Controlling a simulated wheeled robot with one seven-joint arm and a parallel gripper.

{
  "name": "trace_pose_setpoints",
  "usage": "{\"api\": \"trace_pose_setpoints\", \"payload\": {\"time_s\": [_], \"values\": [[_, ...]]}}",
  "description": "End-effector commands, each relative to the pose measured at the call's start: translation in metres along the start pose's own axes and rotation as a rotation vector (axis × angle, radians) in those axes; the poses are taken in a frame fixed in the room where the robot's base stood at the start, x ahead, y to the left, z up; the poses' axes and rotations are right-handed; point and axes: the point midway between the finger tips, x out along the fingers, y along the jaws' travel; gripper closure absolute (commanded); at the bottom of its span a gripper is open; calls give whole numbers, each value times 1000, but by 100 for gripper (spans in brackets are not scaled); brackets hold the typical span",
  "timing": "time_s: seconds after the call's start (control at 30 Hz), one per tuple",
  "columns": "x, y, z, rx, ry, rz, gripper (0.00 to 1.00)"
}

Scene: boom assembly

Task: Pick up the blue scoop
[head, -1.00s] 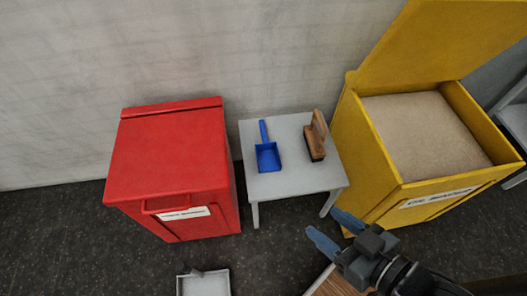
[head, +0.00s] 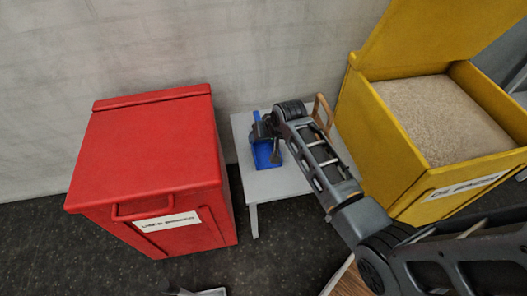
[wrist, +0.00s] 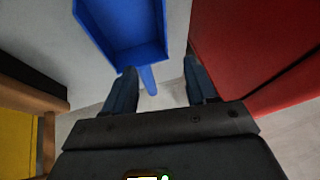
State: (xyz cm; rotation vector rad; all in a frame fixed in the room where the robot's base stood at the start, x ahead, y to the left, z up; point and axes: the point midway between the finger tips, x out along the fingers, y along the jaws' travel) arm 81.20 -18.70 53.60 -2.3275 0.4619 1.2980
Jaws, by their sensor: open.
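The blue scoop (head: 266,157) lies on the small light-grey table (head: 275,187), partly hidden by my arm in the head view. In the wrist view the scoop's tray (wrist: 125,28) is at the top, and its handle (wrist: 149,80) points down between my fingers. My gripper (wrist: 160,65) is open and empty, one finger on each side of the handle. No contact between fingers and handle shows. In the head view my gripper is above the scoop, its fingertips mostly hidden.
The red bin (head: 150,165) stands close on the left of the table. The open yellow bin (head: 425,190), full of granules (head: 440,115), stands on the right. A brush with a wooden handle (head: 322,108) is on the table, near my arm.

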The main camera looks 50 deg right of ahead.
Motion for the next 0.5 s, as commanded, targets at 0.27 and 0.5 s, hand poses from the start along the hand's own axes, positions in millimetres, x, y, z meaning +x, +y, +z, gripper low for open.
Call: {"api": "trace_pose_setpoints", "payload": {"time_s": [0.27, 0.5], "values": [[16, 28, -56, 51, -83, 38, 43], [33, 32, -60, 57, -95, 42, 43]]}}
